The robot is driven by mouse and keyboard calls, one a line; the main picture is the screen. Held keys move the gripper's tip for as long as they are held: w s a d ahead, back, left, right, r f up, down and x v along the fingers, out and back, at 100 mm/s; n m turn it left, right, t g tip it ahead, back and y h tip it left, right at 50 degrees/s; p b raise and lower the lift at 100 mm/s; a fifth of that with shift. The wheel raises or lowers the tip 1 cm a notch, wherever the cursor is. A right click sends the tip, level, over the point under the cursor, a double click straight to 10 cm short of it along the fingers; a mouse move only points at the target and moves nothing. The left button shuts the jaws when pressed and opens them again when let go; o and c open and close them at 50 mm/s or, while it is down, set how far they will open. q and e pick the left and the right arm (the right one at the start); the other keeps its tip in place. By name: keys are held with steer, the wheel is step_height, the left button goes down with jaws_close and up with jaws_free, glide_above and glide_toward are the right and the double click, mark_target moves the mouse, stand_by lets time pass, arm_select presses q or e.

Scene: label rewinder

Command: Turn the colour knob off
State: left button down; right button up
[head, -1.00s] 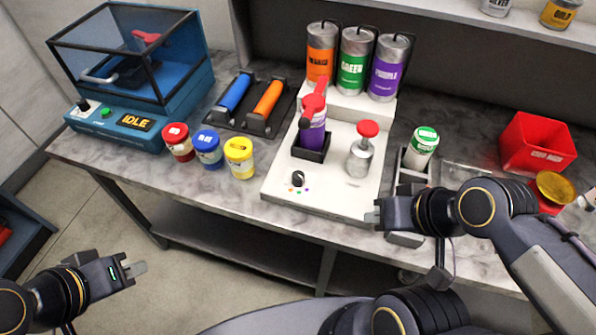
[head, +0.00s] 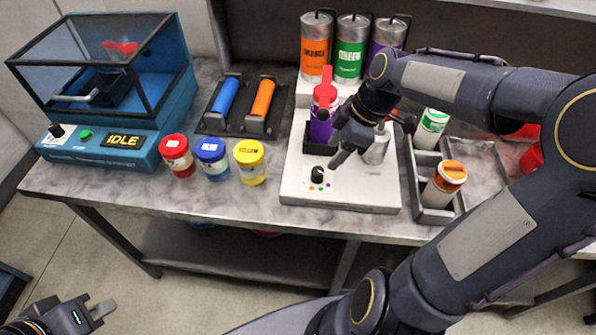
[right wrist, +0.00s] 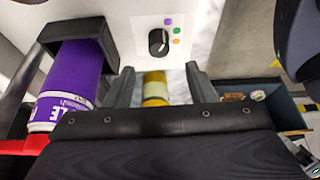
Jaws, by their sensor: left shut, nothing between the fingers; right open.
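The colour knob (head: 318,174) is a small black dial on the front of the white station (head: 370,198), with coloured dots beside it. It also shows in the right wrist view (right wrist: 158,42), with purple, green and orange dots to its right. My right gripper (head: 338,158) is open and empty, just above and to the right of the knob in the head view. In the right wrist view its two fingers (right wrist: 160,78) are spread, with the knob beyond and between them, apart from both. My left gripper (head: 100,310) is shut and empty at the lower left, away from the table.
A purple bottle (head: 320,128) with a red top stands in a black holder behind the knob and shows close by (right wrist: 72,80). Red, blue and yellow jars (head: 250,165) stand left of the station. A grey tray (head: 437,214) with bottles is to the right.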

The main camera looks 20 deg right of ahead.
mark_target(319, 171)
steer(key=x, duration=0.8)
steer(key=shift+w, duration=0.1)
steer(key=c, duration=1)
